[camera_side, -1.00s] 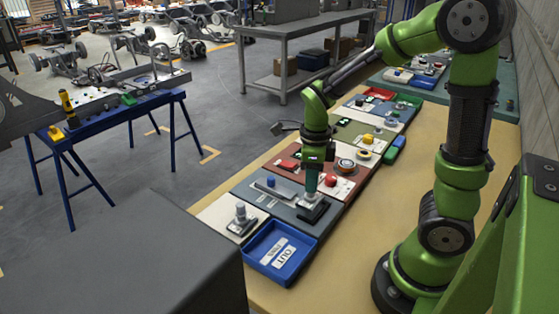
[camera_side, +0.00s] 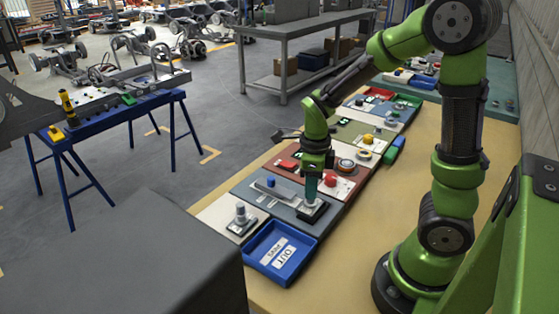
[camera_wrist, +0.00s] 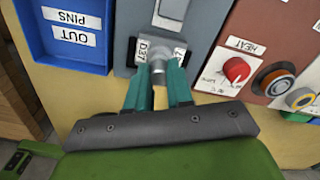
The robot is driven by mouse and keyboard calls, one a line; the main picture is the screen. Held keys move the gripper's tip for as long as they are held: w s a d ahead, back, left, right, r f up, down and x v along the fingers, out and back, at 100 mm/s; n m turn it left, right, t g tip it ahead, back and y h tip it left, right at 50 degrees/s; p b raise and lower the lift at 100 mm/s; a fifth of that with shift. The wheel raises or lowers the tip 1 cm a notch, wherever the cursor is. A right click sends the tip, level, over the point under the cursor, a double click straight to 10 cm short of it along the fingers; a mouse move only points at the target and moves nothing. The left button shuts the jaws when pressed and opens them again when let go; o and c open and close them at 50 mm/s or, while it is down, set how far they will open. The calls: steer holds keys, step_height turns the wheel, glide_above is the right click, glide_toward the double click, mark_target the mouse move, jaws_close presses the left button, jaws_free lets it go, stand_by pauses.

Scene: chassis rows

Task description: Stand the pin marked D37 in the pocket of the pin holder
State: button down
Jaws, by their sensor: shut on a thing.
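My gripper (camera_side: 312,197) points down over a dark block, the pin holder (camera_side: 318,214), at the near end of the panel row. In the wrist view its teal fingers (camera_wrist: 159,88) are shut on a grey round-topped pin (camera_wrist: 158,68). A white label reading D37 (camera_wrist: 147,50) shows just beyond the pin. The fingers and pin cover the pocket, so I cannot tell how deep the pin sits. The pin looks close to upright.
A blue tray (camera_side: 254,262) labelled OUT PINS stands left of the holder. Another grey pin-like piece (camera_side: 240,212) stands on a pale panel. A red HEAT knob (camera_wrist: 236,69) and round dials are close on the right. The bench front is bare.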

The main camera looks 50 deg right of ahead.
steer(key=c, duration=0.9)
jaws_free()
step_height(320, 180, up, 17)
steer(key=shift+f, duration=0.1)
step_height(320, 180, up, 7)
steer(key=shift+r, duration=0.1)
stand_by(0.8)
